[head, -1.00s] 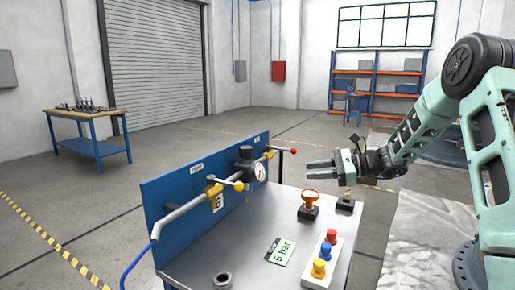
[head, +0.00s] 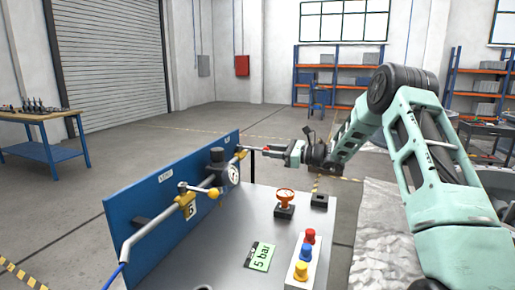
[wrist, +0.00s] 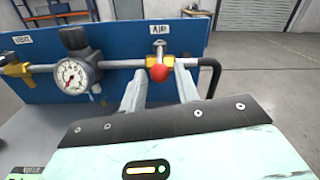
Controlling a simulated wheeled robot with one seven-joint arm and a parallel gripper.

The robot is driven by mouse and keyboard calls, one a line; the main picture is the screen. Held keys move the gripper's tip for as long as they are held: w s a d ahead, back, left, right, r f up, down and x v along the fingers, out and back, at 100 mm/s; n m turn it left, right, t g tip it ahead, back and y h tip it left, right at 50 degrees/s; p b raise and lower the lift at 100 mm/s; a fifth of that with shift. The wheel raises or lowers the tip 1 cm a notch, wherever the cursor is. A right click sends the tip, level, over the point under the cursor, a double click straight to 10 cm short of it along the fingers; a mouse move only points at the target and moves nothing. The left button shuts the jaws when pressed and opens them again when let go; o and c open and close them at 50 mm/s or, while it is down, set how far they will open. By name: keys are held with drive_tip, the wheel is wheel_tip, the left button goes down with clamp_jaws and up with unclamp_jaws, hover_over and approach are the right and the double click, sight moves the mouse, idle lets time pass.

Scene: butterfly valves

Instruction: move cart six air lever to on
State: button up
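The cart (head: 225,250) has a blue back panel (head: 160,190) with a grey pipe along it. In the wrist view the AIR label (wrist: 158,29) sits above a yellow valve body (wrist: 160,60) whose lever ends in a red ball (wrist: 158,73). The lever sticks out from the panel towards my gripper. My gripper (wrist: 161,76) is open, with one finger on each side of the red ball. Whether a finger touches it I cannot tell. In the head view my gripper (head: 270,151) is at the panel's far end and mostly covers this lever.
A pressure gauge (wrist: 72,76) is left of the air valve. A second valve with a yellow ball lever (head: 212,193) is nearer on the pipe. An orange handwheel (head: 285,196), coloured buttons (head: 303,256) and a "5 bar" card (head: 260,257) are on the cart top.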

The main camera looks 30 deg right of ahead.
sight(258, 149)
drive_tip(key=shift+p+x, duration=0.35)
drive_tip(key=shift+x, duration=2.4)
clamp_jaws()
